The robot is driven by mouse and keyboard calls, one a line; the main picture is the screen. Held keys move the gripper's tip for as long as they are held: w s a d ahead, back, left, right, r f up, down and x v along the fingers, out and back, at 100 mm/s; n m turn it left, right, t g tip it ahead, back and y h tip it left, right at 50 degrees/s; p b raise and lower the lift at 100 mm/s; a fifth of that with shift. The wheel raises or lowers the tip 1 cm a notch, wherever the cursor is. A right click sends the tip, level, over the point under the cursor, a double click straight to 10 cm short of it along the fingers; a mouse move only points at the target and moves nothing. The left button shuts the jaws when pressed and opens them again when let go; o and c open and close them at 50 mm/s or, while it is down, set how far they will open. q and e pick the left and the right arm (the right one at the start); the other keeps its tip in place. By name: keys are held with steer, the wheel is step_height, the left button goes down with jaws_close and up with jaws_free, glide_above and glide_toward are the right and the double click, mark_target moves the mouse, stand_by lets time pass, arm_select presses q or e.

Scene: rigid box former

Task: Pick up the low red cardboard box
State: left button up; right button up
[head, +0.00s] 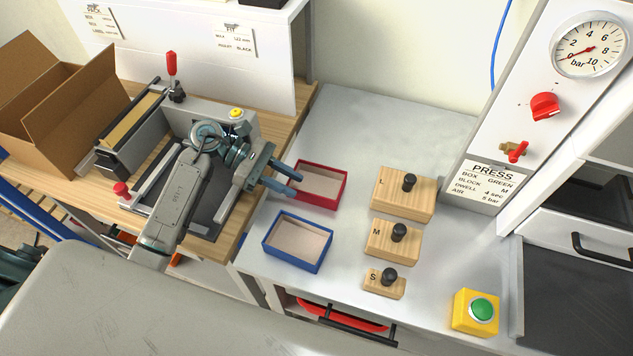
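The low red cardboard box (345,188) is an open tray with a pale inside, lying on the grey metal table just left of the wooden blocks. My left gripper (297,183) reaches in from the left, its two blue-grey fingers spread apart with a gap between them. The fingertips overlap the red box's left edge in the head view. I cannot tell whether they touch it, and they hide part of that wall. My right gripper is not in view.
A blue box (297,243) lies just in front of the red one. Wooden blocks marked L (403,197), M (391,242) and S (384,284) stand to the right. A green button (481,309) and a press panel (487,183) are further right. The table behind the red box is clear.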

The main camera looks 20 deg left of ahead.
mark_target(307, 193)
arm_select(q)
steer(key=x, duration=0.1)
steer(key=p+x, duration=0.2)
steer(key=shift+s+d+r, duration=0.1)
steer(key=shift+s+d, duration=0.15)
steer(key=shift+d, duration=0.05)
steer(key=shift+d+f, duration=0.25)
steer(key=shift+d, duration=0.1)
steer(key=shift+f, duration=0.1)
jaws_close()
